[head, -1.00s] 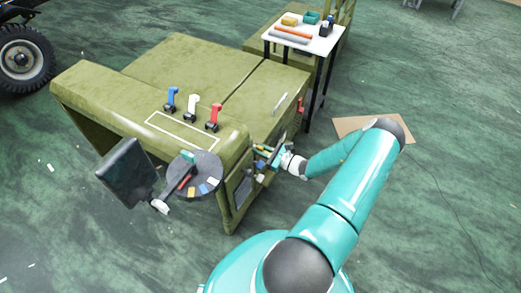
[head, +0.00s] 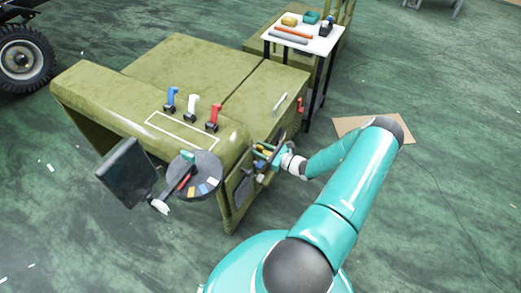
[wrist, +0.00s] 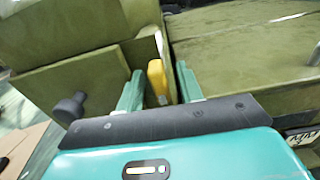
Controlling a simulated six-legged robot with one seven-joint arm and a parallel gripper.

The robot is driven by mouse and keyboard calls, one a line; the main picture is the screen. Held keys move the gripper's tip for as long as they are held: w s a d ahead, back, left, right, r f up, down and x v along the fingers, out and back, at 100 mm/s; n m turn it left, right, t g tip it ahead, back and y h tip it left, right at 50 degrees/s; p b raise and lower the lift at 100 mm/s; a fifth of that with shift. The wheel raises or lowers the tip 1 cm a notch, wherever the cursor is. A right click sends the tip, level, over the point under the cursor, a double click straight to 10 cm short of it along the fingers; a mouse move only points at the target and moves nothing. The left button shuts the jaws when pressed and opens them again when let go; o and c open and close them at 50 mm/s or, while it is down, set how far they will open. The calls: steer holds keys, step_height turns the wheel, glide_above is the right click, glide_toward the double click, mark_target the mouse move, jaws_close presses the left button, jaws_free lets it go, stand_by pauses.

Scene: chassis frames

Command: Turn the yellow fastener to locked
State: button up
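The yellow fastener (wrist: 157,80) stands out from the olive panel in the wrist view, between the two teal fingers of my gripper (wrist: 160,88). A narrow gap shows on each side of it, so the fingers are open around it and do not appear to press on it. In the head view my gripper (head: 272,156) is at the right end face of the olive chassis (head: 190,65). The fastener is too small and covered there to make out its turn. Its base is partly hidden in the wrist view.
A dark knob (wrist: 70,107) sticks out left of the fingers. A red handle (head: 300,105) is on the same end face. Blue, white and red levers, a round dial (head: 205,172) and a dark screen (head: 127,172) are to the left. A small table (head: 322,44) stands behind.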

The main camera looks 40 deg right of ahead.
steer(key=v, duration=1.3)
steer(key=shift+s, duration=0.35)
steer(key=shift+r, duration=0.1)
steer(key=w+a+r+n+g+y, duration=0.1)
steer(key=w+a+r+n+g, duration=0.3)
steer(key=a+r+n+g, duration=0.6)
steer(key=w+a+r+n+g+y, duration=0.1)
steer(key=w+a+r+n+g, duration=0.2)
steer(key=a+r+n+g, duration=0.75)
steer(key=s+a+r+n+t+h, duration=0.2)
steer(key=s+a+r+n+t, duration=0.1)
steer(key=r, duration=0.5)
steer(key=s+a+r+n+t+h, duration=0.3)
steer(key=s+a+r+n, duration=0.1)
steer(key=a+r, duration=0.3)
steer(key=s+a+r+n+t+h, duration=0.3)
steer(key=s+a+r+n, duration=0.1)
steer(key=r, duration=0.5)
steer(key=shift+a+r+n, duration=0.15)
steer(key=shift+a+n, duration=0.2)
steer(key=shift+a, duration=0.1)
steer(key=shift+s+d, duration=0.15)
